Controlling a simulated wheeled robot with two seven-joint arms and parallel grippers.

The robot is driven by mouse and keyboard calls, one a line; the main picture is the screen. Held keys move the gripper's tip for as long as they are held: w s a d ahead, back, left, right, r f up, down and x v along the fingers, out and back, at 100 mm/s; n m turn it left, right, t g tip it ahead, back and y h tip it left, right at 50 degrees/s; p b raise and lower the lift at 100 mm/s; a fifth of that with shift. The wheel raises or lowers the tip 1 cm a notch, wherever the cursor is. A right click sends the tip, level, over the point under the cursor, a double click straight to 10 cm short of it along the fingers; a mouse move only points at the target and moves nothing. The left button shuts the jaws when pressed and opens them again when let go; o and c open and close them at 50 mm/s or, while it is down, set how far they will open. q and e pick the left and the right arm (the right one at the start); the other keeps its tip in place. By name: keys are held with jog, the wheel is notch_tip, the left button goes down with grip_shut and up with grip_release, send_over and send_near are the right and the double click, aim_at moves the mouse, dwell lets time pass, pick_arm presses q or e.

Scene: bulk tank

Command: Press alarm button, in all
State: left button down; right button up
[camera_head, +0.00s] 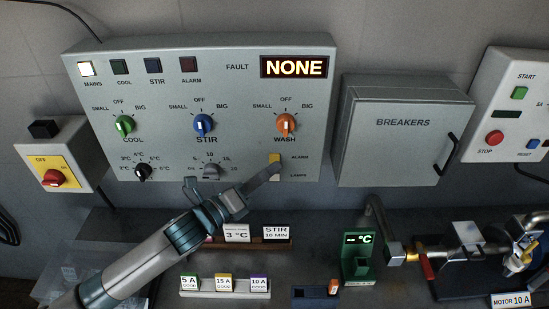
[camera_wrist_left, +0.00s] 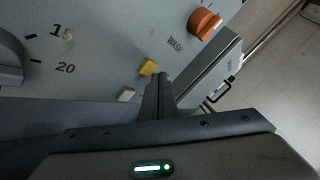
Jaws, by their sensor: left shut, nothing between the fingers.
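The control panel (camera_head: 235,95) is on the wall. A yellow button (camera_head: 274,158) sits beside the ALARM label at its lower right; it also shows in the wrist view (camera_wrist_left: 148,67). My left gripper (camera_head: 274,168) is shut and empty, its tips at the button's lower edge in the head view. In the wrist view the shut fingertips (camera_wrist_left: 161,76) are just right of the yellow button; contact cannot be told. The ALARM lamp (camera_head: 188,64) looks dark. The fault display (camera_head: 294,66) reads NONE.
The orange WASH knob (camera_head: 286,124) is above the button. The breakers box (camera_head: 400,140) is to the right. Label blocks (camera_head: 238,234) and a green thermometer stand (camera_head: 358,250) are below.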

pick_arm(q)
jog(key=shift+s, duration=0.25)
jog(key=s+p, duration=0.1)
jog(key=s, duration=0.4)
jog(key=shift+p, duration=0.3)
jog(key=shift+w, duration=0.1)
dwell(0.8)
